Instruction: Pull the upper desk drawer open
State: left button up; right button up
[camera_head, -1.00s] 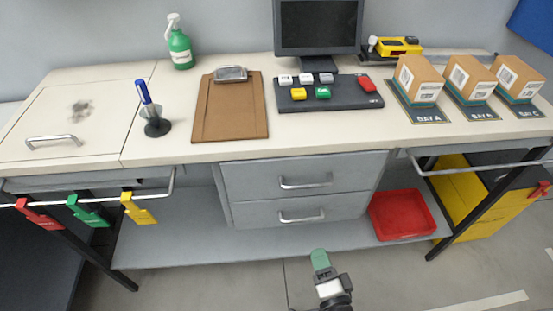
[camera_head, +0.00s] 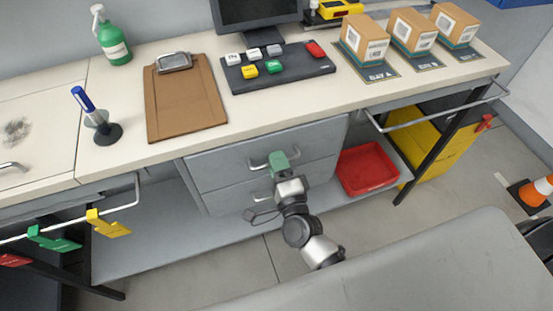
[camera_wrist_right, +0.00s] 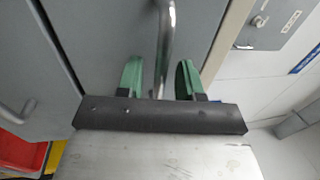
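The upper drawer (camera_head: 230,163) is the top grey front under the desk, and it looks closed. Its metal bar handle (camera_head: 257,165) is partly hidden by my right gripper (camera_head: 279,162), which is at the handle's right part in the head view. In the right wrist view the upper drawer's handle (camera_wrist_right: 166,45) runs between the two green fingers of my right gripper (camera_wrist_right: 160,78). My left gripper is out of view.
The lower drawer (camera_head: 225,199) sits just below, its handle partly behind my right arm. A red bin (camera_head: 366,168) stands on the shelf to the right. A clipboard (camera_head: 185,100) and a button panel (camera_head: 275,72) are on the desk above. A grey surface (camera_head: 430,265) fills the lower right.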

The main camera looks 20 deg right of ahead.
jog(key=shift+w, duration=0.25)
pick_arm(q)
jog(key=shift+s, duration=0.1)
pick_arm(e)
grip_shut()
